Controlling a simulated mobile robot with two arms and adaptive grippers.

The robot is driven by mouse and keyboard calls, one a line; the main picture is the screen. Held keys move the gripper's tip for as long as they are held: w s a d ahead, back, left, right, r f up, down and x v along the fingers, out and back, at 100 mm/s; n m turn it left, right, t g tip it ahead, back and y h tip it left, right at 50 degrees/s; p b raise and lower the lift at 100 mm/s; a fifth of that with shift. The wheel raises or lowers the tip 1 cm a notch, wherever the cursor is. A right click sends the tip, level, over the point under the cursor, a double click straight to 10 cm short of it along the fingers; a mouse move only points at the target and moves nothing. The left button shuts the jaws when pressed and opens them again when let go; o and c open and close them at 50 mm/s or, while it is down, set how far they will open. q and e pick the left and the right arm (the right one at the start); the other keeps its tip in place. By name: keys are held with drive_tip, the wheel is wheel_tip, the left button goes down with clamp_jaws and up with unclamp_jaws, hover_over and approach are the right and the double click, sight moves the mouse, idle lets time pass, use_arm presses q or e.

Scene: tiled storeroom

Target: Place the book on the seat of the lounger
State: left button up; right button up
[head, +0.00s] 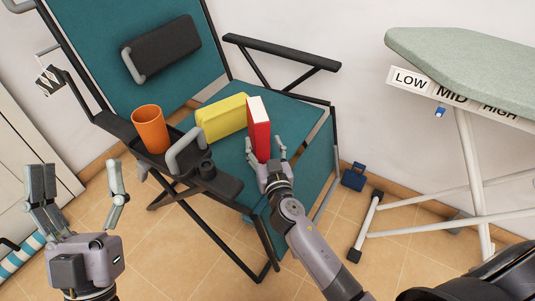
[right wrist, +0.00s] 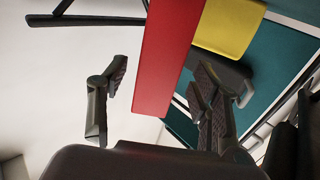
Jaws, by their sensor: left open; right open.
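The red book (head: 260,128) with white page edges stands upright on the teal seat of the lounger (head: 230,155), beside a yellow case (head: 222,118). My right gripper (head: 265,147) is open at the near lower end of the book, with a finger on either side. In the right wrist view the red book (right wrist: 170,60) shows between the open fingers, with a gap to the left finger. The book's base is partly hidden by the gripper. My left gripper (head: 78,170) is open and empty, left of the lounger.
An orange cup (head: 150,129) stands on the lounger's left armrest tray. A dark cushion (head: 160,50) is on the backrest. An ironing board (head: 470,65) with a LOW/MID/HIGH label stands at the right. A blue weight (head: 354,177) is on the floor.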

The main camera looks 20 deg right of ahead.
use_arm(q)
drive_tip(key=shift+s+r, duration=0.25)
drive_tip(key=shift+s, duration=0.05)
use_arm(e)
drive_tip(key=shift+s+a, duration=0.15)
drive_tip(key=shift+s, duration=0.9)
drive_tip(key=shift+s+a, duration=0.1)
drive_tip(key=shift+s, duration=0.9)
